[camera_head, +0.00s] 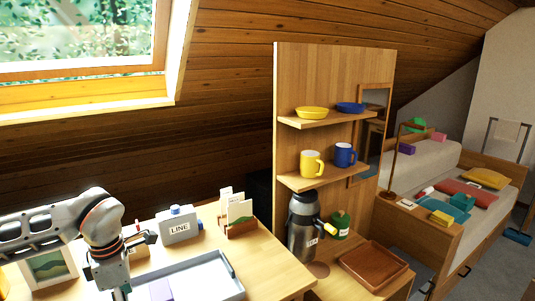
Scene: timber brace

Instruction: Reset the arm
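My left arm comes in from the left and bends down over the table. My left gripper (119,292) hangs at the bottom edge of the head view, beside the left side of a pale grey tray (238,289). Its fingertips are small and partly cut off, so I cannot tell whether it is open or shut. No held thing shows. My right arm and gripper are not in view.
A purple block (160,290) lies in the tray. A box marked LINE (179,228) and a wooden card holder (238,226) stand behind it. Right are a steel flask (303,228), a brown tray (373,266) and a shelf panel with mugs and dishes (335,75).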

